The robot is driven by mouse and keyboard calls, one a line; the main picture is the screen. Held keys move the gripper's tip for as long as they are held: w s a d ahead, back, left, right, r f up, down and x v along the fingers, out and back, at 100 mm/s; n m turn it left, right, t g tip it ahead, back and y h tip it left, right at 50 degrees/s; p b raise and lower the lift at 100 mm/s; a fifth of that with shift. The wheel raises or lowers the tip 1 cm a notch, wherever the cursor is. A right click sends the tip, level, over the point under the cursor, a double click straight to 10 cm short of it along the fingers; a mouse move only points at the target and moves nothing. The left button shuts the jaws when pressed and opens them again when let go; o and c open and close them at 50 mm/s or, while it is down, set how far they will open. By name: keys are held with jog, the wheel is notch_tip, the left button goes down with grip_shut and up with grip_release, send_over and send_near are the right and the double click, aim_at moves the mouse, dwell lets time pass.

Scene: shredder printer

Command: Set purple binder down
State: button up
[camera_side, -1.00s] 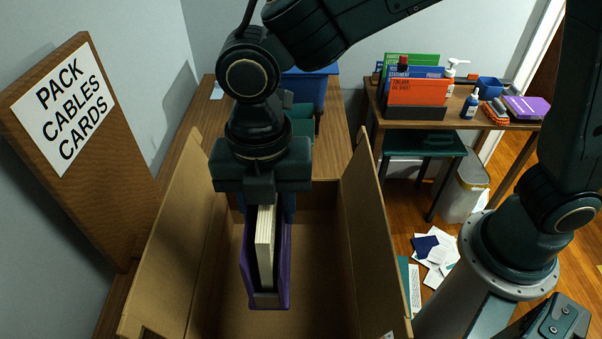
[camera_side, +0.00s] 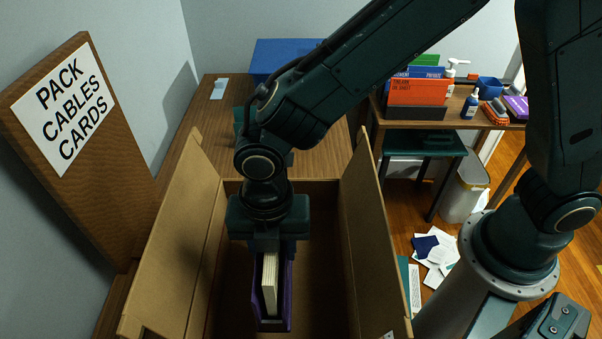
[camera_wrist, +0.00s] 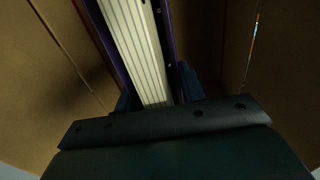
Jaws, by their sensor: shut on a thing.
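The purple binder (camera_side: 286,296) is upright inside the open cardboard box (camera_side: 358,240), with its white page edges facing the side camera. My gripper (camera_side: 268,246) is shut on the top of the binder from above. In the wrist view the binder's pages (camera_wrist: 140,45) run between the two fingers (camera_wrist: 155,92), with cardboard walls on both sides. I cannot tell whether the binder's lower edge touches the box floor.
The box flaps stand up at left and right. A wooden sign (camera_side: 75,150) reading "PACK CABLES CARDS" stands left. A side table (camera_side: 470,121) holds upright folders (camera_side: 418,92), bottles and a blue cup. Papers (camera_side: 432,250) lie on the floor.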

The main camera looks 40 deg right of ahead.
notch_tip(320, 180, down, 8)
jog(key=shift+r, duration=0.1)
jog(key=shift+f, duration=1.85)
jog(key=shift+f, duration=0.15)
jog(key=o, duration=1.2)
notch_tip(320, 180, up, 12)
jog(key=shift+r, duration=0.1)
